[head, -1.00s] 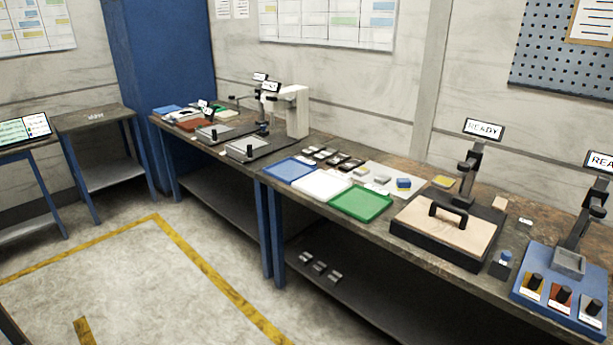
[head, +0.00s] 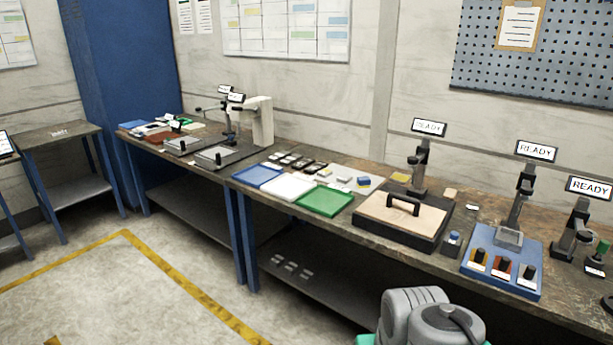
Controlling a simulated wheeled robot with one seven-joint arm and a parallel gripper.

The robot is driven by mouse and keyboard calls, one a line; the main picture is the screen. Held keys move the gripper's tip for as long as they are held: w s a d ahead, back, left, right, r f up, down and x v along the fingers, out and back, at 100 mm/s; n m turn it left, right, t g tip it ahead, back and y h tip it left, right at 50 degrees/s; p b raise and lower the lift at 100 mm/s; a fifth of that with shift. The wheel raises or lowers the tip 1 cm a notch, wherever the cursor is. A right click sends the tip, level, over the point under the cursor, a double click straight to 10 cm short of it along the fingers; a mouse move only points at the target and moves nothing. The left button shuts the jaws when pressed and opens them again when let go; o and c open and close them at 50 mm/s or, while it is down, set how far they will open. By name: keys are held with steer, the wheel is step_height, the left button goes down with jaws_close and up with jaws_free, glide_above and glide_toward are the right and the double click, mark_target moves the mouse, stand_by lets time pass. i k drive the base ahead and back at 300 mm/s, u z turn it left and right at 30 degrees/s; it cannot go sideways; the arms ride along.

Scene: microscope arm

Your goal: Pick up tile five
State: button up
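Several small dark tiles with pale tops (head: 294,162) lie in rows on the long bench, behind the blue and white trays. They are too small for me to read any number, so I cannot tell which is tile five. A white sheet (head: 375,183) to their right carries small blocks, one of them blue and yellow (head: 364,181). My gripper is out of view. Only a grey and teal part of my own arm shows at the bottom, in front of the bench and well apart from the tiles.
Blue (head: 257,175), white (head: 288,187) and green (head: 324,201) trays line the bench's front edge. A wooden board with a black handle (head: 403,212) and a blue three-knob station (head: 501,265) stand to the right.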

mark_target(324, 172)
steer(key=z, duration=0.15)
steer(key=i, duration=1.2)
steer(key=u, duration=0.65)
steer(key=i, duration=1.3)
steer(key=u, duration=0.65)
